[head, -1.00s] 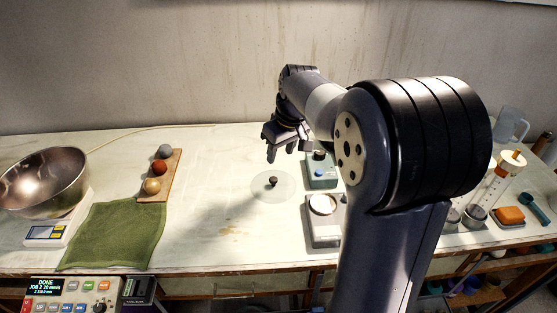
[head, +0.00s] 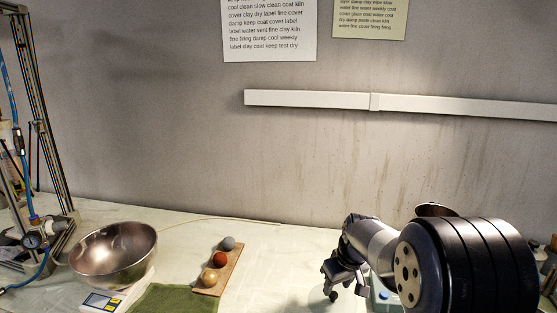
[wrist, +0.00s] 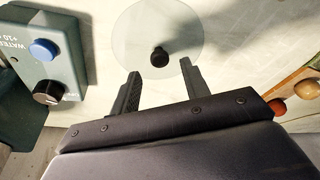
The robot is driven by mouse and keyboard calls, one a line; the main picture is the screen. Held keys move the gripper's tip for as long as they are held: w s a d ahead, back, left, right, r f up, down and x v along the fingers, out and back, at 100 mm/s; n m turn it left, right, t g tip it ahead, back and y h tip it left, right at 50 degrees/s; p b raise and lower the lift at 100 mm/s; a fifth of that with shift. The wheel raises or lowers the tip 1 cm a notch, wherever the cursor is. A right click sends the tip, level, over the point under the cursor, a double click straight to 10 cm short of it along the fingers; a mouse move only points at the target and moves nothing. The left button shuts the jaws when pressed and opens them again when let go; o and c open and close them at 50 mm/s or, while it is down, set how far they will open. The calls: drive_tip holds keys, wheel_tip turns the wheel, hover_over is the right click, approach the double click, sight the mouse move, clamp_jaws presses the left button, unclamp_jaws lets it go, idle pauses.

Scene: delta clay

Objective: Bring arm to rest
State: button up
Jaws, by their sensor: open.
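My gripper (head: 346,280) hangs over the table at the lower right of the head view, at the end of my bent arm. In the wrist view its two fingers (wrist: 158,82) stand apart with nothing between them. Beyond the fingertips a small dark lump (wrist: 159,57) sits on a clear round disc (wrist: 185,22). In the head view the lump (head: 333,296) shows just below the gripper.
A teal box with a blue button (wrist: 42,50) stands close left of the fingers in the wrist view. A steel bowl (head: 115,250) on a scale (head: 102,301), a green towel (head: 172,300) and a wooden board (head: 229,272) with three balls lie left. A wall rises behind.

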sight(334, 294)
drive_tip(key=x, duration=0.3)
drive_tip(key=shift+f, duration=0.3)
drive_tip(key=shift+r, duration=1.75)
